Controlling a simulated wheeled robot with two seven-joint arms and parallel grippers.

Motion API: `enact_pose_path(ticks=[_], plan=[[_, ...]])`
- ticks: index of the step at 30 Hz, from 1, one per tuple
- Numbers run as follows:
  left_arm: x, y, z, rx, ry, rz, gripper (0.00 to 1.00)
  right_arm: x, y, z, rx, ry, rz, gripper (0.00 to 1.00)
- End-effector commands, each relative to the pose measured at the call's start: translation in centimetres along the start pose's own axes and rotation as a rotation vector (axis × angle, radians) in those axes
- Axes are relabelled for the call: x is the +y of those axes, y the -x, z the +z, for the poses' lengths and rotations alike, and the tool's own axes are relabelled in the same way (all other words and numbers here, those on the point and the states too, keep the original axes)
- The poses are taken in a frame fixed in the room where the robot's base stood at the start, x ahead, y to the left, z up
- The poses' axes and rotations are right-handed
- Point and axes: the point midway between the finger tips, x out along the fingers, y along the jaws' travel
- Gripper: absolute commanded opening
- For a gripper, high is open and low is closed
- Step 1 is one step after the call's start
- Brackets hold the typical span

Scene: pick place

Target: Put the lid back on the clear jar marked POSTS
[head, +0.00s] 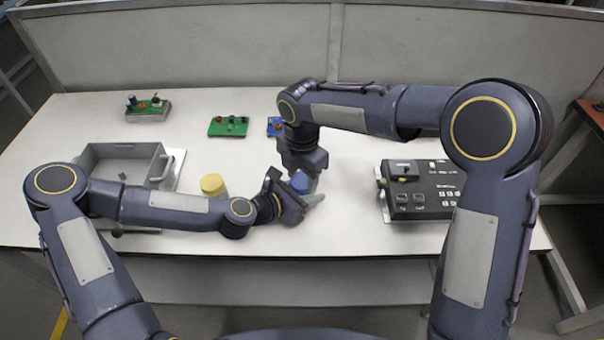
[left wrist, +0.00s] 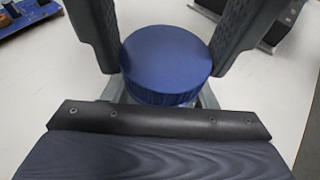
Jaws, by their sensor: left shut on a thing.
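In the head view a blue lid (head: 300,182) is low over the table, under my right gripper (head: 301,177). In the left wrist view the blue lid (left wrist: 165,58) appears level, with dark fingers close against its left and right sides, coming down from above. My left gripper (head: 292,198) reaches in from the left at the same spot, its grey fingers below the lid, shut on the clear jar. The jar is almost wholly hidden by the lid and grippers. Its marking cannot be read, and how well the lid sits on the rim cannot be told.
A jar with a yellow lid (head: 212,184) stands behind my left forearm. A grey bin (head: 112,152) is at the left. Green boards (head: 229,126) and a blue board (head: 273,126) lie at the back. A dark control box (head: 425,188) stands at the right.

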Motion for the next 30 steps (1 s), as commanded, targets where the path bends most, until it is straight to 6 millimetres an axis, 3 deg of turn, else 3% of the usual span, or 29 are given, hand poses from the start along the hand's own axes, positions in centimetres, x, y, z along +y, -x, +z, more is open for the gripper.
enact_pose_path(ticks=[1, 6, 10, 18, 28, 29, 30], plan=[[-0.01, 0.0, 0.03, -0.001, -0.001, 0.0, 0.0, 0.01, 0.02, 0.0, 0.0, 0.0, 0.0, 0.4], [-0.02, 0.0, 0.03, -0.001, -0.001, 0.0, 0.0, 0.01, 0.03, -0.01, 0.0, 0.0, 0.001, 0.21], [-0.02, 0.0, 0.03, -0.001, -0.001, 0.0, 0.0, 0.02, 0.04, -0.03, -0.001, -0.09, 0.001, 0.21], [-0.02, 0.0, 0.03, -0.001, -0.001, -0.001, 0.0, 0.01, 0.02, -0.03, 0.0, -0.523, 0.0, 0.21], [-0.03, 0.0, 0.03, 0.0, -0.001, -0.001, 0.0, 0.02, 0.01, -0.01, 0.001, -0.568, 0.001, 0.21], [-0.03, 0.0, 0.03, 0.0, -0.001, -0.001, 0.0, 0.02, 0.01, -0.01, 0.001, -0.567, 0.001, 0.52], [-0.03, 0.0, 0.03, 0.0, -0.001, -0.001, 0.0, 0.02, 0.01, -0.01, 0.001, -0.567, 0.001, 0.57]])
